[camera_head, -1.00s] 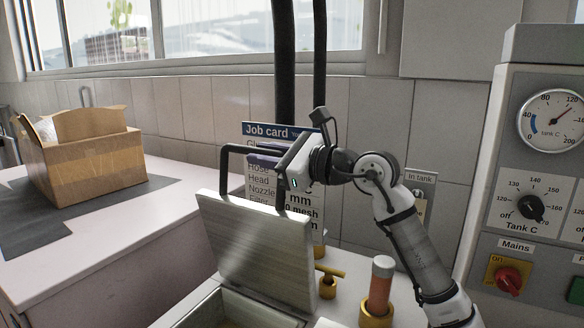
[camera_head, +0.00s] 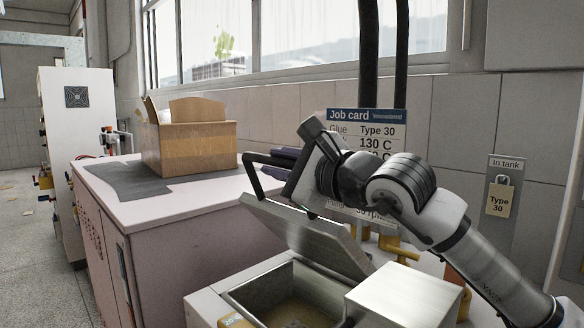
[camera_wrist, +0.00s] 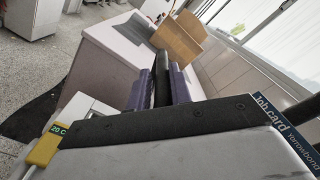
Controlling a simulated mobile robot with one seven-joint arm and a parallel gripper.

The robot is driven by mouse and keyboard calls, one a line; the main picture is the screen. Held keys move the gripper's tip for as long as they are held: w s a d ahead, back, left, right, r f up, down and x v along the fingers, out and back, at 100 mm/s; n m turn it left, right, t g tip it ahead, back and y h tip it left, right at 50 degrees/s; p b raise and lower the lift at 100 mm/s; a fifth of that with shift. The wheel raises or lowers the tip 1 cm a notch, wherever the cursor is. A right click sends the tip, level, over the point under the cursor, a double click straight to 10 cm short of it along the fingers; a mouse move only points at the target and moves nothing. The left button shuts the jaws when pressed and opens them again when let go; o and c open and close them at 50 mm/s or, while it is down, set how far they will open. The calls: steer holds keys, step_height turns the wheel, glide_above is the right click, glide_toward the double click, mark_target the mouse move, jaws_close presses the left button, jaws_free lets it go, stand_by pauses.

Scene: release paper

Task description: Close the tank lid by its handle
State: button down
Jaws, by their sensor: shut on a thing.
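The grey metal tank lid (camera_head: 315,238) is tilted at a slant above the open tank (camera_head: 240,300), hinged on the far right side of the opening. The tank's inside shows brownish material at the bottom. The black bar handle (camera_head: 254,180) stands up from the lid's raised left edge. My gripper (camera_head: 280,158) is at the top of the handle, its purple fingers shut on the bar. In the wrist view, my gripper (camera_wrist: 158,88) has the black handle (camera_wrist: 161,75) between its two purple fingers. Part of the handle is hidden by my gripper.
A job card (camera_head: 365,116) is behind my arm. A metal block (camera_head: 405,293) stands right of the opening. Floor (camera_head: 50,270) at left is clear.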

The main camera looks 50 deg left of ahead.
steer(key=shift+s+f, duration=0.15)
steer(key=shift+f, duration=0.2)
steer(key=c, duration=1.4)
jaws_free()
steer(key=shift+w, duration=0.2)
steer(key=shift+o, duration=0.2)
steer(key=shift+s, duration=0.15)
steer(key=shift+d, duration=0.15)
